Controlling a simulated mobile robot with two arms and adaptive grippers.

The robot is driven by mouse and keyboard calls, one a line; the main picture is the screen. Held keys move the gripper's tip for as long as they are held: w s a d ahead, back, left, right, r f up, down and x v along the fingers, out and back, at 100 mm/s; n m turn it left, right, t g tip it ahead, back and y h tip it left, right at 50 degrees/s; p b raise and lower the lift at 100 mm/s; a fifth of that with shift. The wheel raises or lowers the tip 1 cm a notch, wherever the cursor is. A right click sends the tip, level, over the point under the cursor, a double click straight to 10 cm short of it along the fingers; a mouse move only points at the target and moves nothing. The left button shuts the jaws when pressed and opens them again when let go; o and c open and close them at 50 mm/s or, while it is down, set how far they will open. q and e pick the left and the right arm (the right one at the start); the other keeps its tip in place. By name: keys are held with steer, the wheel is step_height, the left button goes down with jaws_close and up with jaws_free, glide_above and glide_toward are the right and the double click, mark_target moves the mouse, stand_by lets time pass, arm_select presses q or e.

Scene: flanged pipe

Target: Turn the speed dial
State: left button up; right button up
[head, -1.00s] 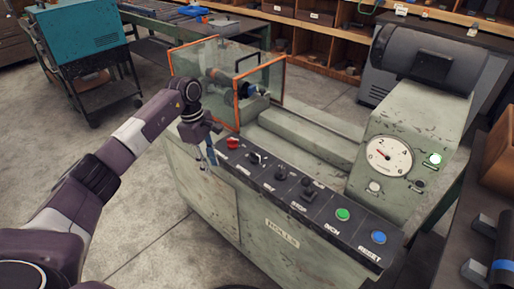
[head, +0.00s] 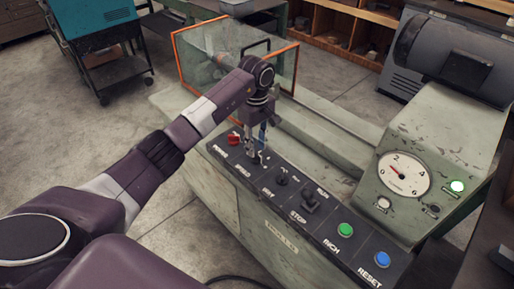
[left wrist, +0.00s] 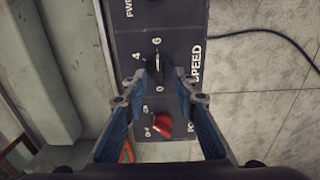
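The speed dial is a small dark knob on the black control panel, beside the "SPEED" label; it shows in the left wrist view (left wrist: 158,68). My left gripper (head: 257,157) points down over the dial, and its fingers largely hide the dial in the head view. In the left wrist view the blue-padded fingertips (left wrist: 161,77) are apart, one to each side of the knob. I cannot tell whether they touch it. My right gripper is not in view.
A red power knob (head: 234,139) sits just left of the gripper. An orange-framed guard (head: 205,55) rises behind.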

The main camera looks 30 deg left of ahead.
mark_target(257, 157)
arm_select(q)
step_height(257, 157, down, 2)
steer(key=shift+w+f, duration=0.1)
steer(key=shift+f, duration=0.35)
steer(key=c, duration=0.7)
jaws_close()
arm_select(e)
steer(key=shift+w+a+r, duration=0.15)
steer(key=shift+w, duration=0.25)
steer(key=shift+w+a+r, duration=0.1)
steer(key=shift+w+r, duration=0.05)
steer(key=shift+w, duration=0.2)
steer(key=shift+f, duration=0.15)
